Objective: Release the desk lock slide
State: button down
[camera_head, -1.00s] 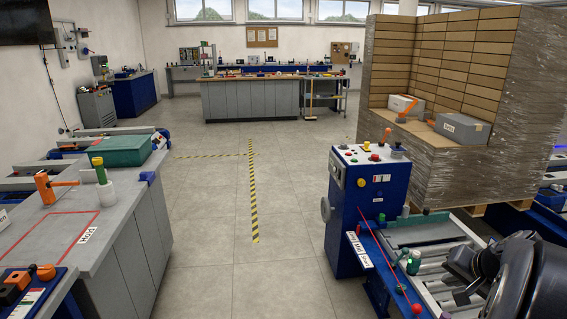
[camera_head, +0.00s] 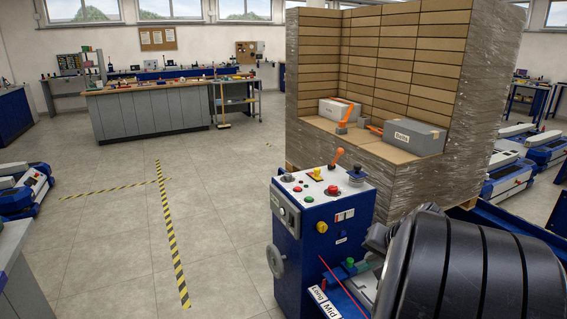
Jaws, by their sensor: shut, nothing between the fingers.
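The control desk (camera_head: 312,228) is a blue cabinet with a grey sloped top, right of centre. Its top carries an orange lever (camera_head: 335,158), a yellow part (camera_head: 316,174), a dark knob (camera_head: 356,174) and several coloured buttons. I cannot tell for certain which part is the lock slide. A yellow knob (camera_head: 321,227) and a handwheel (camera_head: 275,261) are on its sides. My gripper (camera_head: 369,284) is at the desk's lower right, partly hidden by my large black arm link; it is shut and holds nothing. It is apart from the desk top.
A wrapped pallet stack (camera_head: 440,175) with a grey box (camera_head: 415,137) stands behind the desk. The floor (camera_head: 120,240) left of the desk is open, with striped tape (camera_head: 171,230).

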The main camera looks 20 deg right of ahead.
aim_at(317, 170)
jog(key=i+l+z, duration=0.1)
jog(key=i+l, duration=0.15)
jog(key=i, duration=0.3)
jog(key=i+l+z, duration=0.1)
jog(key=i, duration=0.45)
jog(key=i+l+z, duration=0.1)
jog(key=i+l, duration=0.15)
jog(key=i, duration=0.3)
jog(key=i+l+u, duration=0.1)
jog(key=i+l, duration=0.1)
jog(key=i, duration=0.05)
